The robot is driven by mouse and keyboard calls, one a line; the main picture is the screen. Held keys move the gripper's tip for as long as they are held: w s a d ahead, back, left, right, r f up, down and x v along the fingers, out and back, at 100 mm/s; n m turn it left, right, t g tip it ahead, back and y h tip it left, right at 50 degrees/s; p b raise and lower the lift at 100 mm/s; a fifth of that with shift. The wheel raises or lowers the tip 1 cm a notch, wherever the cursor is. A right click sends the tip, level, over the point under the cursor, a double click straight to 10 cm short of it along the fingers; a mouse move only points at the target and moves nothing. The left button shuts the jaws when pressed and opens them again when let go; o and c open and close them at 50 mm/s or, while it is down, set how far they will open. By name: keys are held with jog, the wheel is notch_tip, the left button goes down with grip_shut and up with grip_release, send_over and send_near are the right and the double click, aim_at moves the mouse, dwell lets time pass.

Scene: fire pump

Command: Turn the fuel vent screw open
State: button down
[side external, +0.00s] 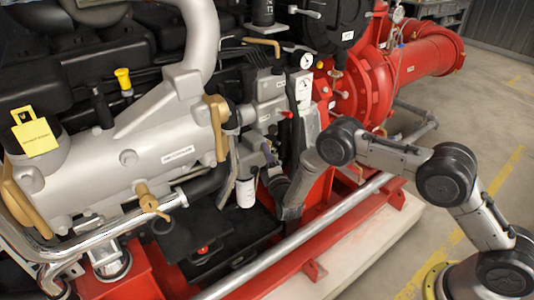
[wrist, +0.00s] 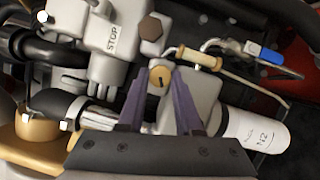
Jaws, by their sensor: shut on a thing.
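The fuel vent screw looks like a small round brass-coloured head (wrist: 160,76) with a dark slot, in the wrist view. My gripper (wrist: 160,72) has its two purple fingers on either side of this head, shut on it at the tips. In the side external view my gripper (side external: 267,154) reaches in from the right against the grey engine block. The screw is too small and too covered by the fingers to make out there.
A grey block marked STOP (wrist: 112,38) sits just left of the fingertips. A red rail (side external: 300,268) runs below my arm. Pipes crowd the engine side.

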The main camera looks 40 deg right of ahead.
jog(key=shift+n, duration=0.3)
jog(key=c, duration=0.6)
grip_release()
jog(key=shift+s+a, duration=0.1)
jog(key=v, duration=1.3)
jog(key=shift+s+f, duration=0.15)
jog(key=shift+s, duration=0.1)
